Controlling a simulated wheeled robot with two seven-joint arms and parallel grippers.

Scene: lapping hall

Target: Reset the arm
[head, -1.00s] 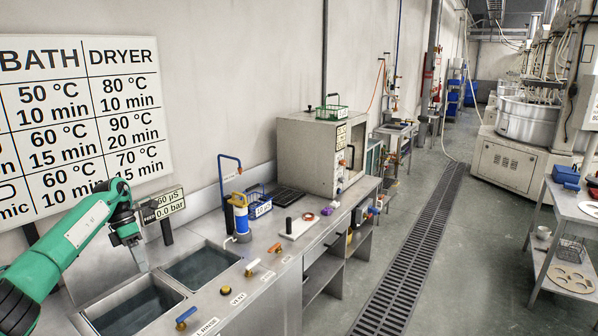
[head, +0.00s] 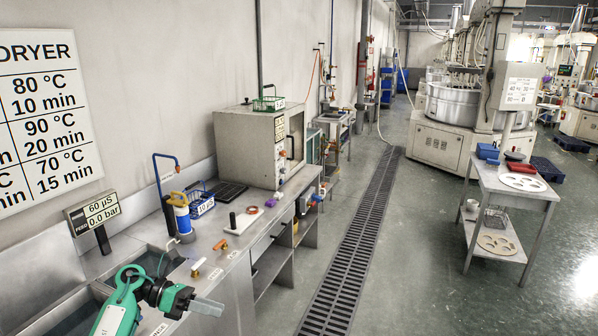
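My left arm is green and comes in at the bottom left of the head view, over the front of the sink bench (head: 236,262). Its gripper (head: 208,307) points right, and its grey fingers show as one block from the side, so I cannot tell if they are apart. I see nothing held in it. My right gripper is not in view.
A blue and white cylinder with a yellow handle (head: 181,218) stands behind the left arm. A blue wire basket (head: 201,202) and a grey cabinet (head: 245,150) are farther along the bench. A floor drain (head: 352,250) and a steel cart (head: 500,187) are to the right.

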